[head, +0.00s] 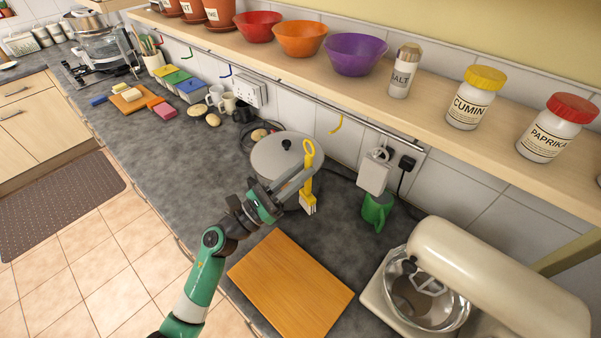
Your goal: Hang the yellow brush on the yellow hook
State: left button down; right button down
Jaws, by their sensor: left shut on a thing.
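My left gripper (303,182) is shut on the yellow brush (309,157). The brush hangs upright, with its looped handle end at the top and its pale bristles at the bottom. It is held above the counter, in front of the pot. The yellow hook (337,124) is on the rail under the shelf, above and to the right of the brush. The brush and hook look apart in the picture. The hook is empty. My right gripper is not in view.
A lidded pot (280,155) stands behind my left gripper. A wooden board (290,285) lies in front. A green mug (377,211) and a stand mixer (490,280) are to the right. The shelf (340,80) with bowls and jars overhangs the rail (345,110).

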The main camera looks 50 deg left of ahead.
pick_arm(q)
jog(key=w+a+f+b, duration=0.1)
jog(key=w+b, duration=0.5)
jog(key=w, duration=0.3)
jog(key=shift+w+a+f, duration=0.25)
jog(key=shift+w+f, duration=0.05)
jog(key=shift+f, duration=0.05)
dwell(0.4)
dwell(0.6)
jog(key=c, duration=0.7)
grip_release()
jog(key=shift+s, duration=0.1)
